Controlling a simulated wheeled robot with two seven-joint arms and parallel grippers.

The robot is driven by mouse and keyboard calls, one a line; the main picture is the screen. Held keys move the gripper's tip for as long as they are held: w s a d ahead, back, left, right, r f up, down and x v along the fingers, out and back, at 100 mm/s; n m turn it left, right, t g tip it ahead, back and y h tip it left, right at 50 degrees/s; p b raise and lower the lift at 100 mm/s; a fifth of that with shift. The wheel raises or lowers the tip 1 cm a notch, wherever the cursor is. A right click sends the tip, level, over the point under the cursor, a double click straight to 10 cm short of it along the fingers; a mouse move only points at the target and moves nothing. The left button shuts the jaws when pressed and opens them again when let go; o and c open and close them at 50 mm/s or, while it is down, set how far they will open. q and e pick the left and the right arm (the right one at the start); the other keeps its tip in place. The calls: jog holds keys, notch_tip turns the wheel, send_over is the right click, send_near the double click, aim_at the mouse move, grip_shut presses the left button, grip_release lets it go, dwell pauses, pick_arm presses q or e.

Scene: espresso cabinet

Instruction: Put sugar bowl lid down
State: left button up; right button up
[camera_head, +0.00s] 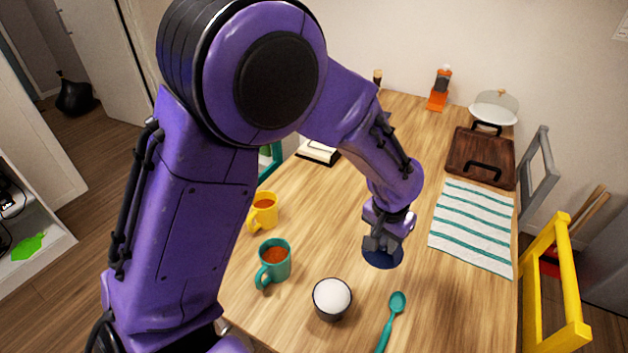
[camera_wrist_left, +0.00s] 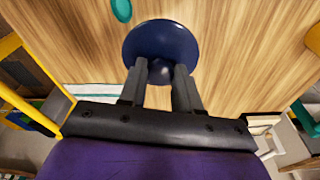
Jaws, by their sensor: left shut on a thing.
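The dark blue sugar bowl lid (camera_head: 382,257) is in my left gripper (camera_head: 380,238), over the wooden table. In the left wrist view the round lid (camera_wrist_left: 160,45) lies between the fingertips of my left gripper (camera_wrist_left: 161,72), which are shut on its knob. I cannot tell whether the lid touches the table. The sugar bowl (camera_head: 332,299), dark and full of white sugar, stands uncovered at the near edge, to the lower left of the lid. My right gripper is not in view.
A teal mug (camera_head: 273,262) and a yellow mug (camera_head: 263,211) stand left of the lid. A teal spoon (camera_head: 391,320) lies at the near edge. A striped cloth (camera_head: 473,226) and a brown tray (camera_head: 480,157) lie to the right. Bare table (camera_head: 452,290) surrounds the lid.

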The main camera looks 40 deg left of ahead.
pick_arm(q)
jog(key=s+a+n+b, duration=0.1)
jog(key=s+a+n, duration=0.2)
jog(key=s+a, duration=0.8)
jog(key=w+f, duration=0.3)
jog(key=w, duration=0.1)
jog(key=w+a+f, duration=0.1)
jog(key=w+f, duration=0.2)
jog(key=w, duration=0.2)
jog(key=w+a+f+b, duration=0.1)
jog(key=w+f, duration=0.2)
jog(key=w, duration=0.2)
jog(key=shift+w, duration=0.1)
jog(key=f, duration=0.3)
jog(key=shift+w+f+p, duration=0.2)
jog(key=shift+f+p, duration=0.1)
jog(key=shift+f, duration=0.1)
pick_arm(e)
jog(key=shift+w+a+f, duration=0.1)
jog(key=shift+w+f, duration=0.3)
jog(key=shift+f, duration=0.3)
pick_arm(q)
jog(key=shift+f, duration=0.1)
